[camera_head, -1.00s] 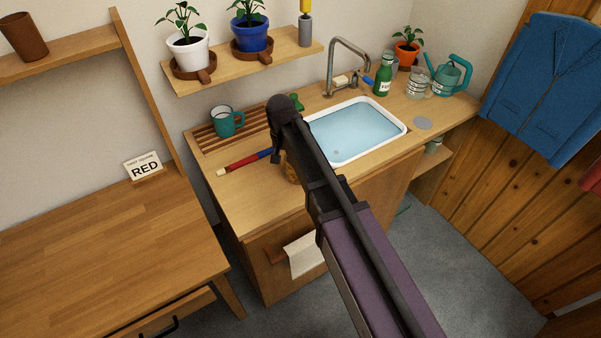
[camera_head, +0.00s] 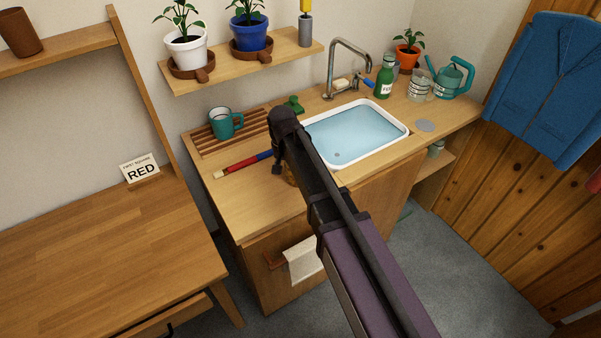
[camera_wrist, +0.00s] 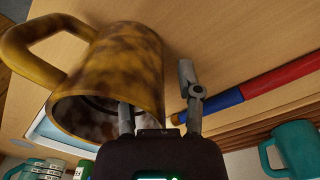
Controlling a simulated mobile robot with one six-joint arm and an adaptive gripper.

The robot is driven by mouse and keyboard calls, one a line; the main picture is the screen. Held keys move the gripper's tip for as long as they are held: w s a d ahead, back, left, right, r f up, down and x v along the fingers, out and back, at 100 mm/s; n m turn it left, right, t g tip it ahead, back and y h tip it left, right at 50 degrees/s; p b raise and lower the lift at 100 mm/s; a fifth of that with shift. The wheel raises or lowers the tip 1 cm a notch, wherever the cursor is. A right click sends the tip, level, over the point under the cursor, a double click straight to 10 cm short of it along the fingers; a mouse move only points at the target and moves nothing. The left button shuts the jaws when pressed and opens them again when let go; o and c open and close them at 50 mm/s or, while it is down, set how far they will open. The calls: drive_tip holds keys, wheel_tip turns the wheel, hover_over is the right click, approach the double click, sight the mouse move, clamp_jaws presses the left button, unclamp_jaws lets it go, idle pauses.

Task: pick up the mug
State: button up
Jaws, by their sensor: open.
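A mottled yellow-brown mug (camera_wrist: 125,72) fills the upper left of the wrist view, its mouth towards my gripper and its handle to the left. In the head view only a sliver of it (camera_head: 290,175) shows behind my arm on the counter. My gripper (camera_wrist: 160,110) is open at the mug's rim. One finger overlaps the mouth and appears to be inside; the other is outside, right of the wall. Contact cannot be told. A second, teal mug (camera_head: 222,124) stands on the slatted drainer; it also shows in the wrist view (camera_wrist: 296,150).
A red and blue stick-like tool (camera_head: 245,162) lies on the counter close to the mottled mug. The sink basin (camera_head: 385,130) is right of my arm. A wooden shelf (camera_head: 225,72) with potted plants hangs above. The counter's front left (camera_head: 240,205) is clear.

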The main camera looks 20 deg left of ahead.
clamp_jaws()
drive_tip(key=shift+r, duration=0.1)
idle(0.4)
wheel_tip(320, 180, up, 4)
drive_tip(key=p, duration=0.4)
drive_tip(key=s+d, duration=0.2)
drive_tip(key=s, duration=0.5)
drive_tip(key=s+d+p, duration=0.1)
drive_tip(key=s+d, duration=0.2)
drive_tip(key=s, duration=0.5)
drive_tip(key=shift+r, duration=0.4)
drive_tip(key=shift+s+d, duration=0.1)
